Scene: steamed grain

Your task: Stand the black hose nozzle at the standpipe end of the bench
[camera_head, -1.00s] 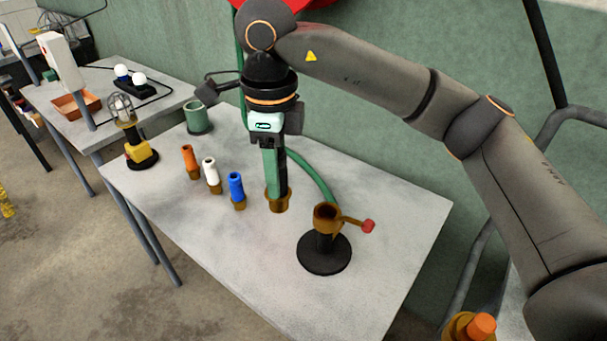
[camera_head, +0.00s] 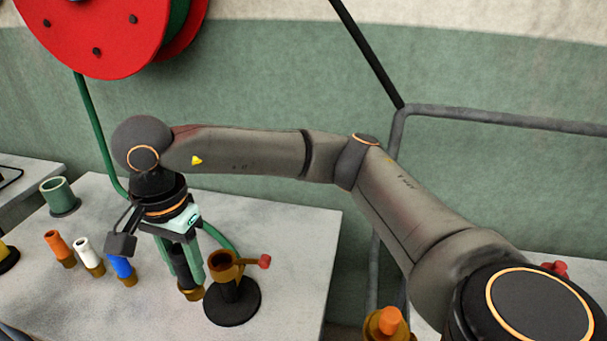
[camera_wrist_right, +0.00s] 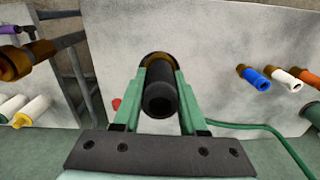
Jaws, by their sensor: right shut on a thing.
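The black hose nozzle (camera_head: 181,266) stands about upright, its brass end (camera_head: 190,292) downward, to the right of the blue nozzle. My right gripper (camera_head: 182,259) points down and is shut around its black body. In the right wrist view the nozzle (camera_wrist_right: 160,98) lies between the two green fingers of the gripper (camera_wrist_right: 160,90). I cannot tell whether its brass end touches the bench (camera_head: 285,235). The standpipe (camera_head: 232,298), with a black round base, brass top and red handle, stands just right of the nozzle. My left gripper is not in view.
The orange (camera_head: 59,247), white (camera_head: 88,256) and blue (camera_head: 121,269) nozzles stand in a row left of the gripper. A green cup (camera_head: 58,196) stands behind them. A green hose (camera_head: 219,238) curves behind the standpipe. The bench right of the standpipe is clear.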

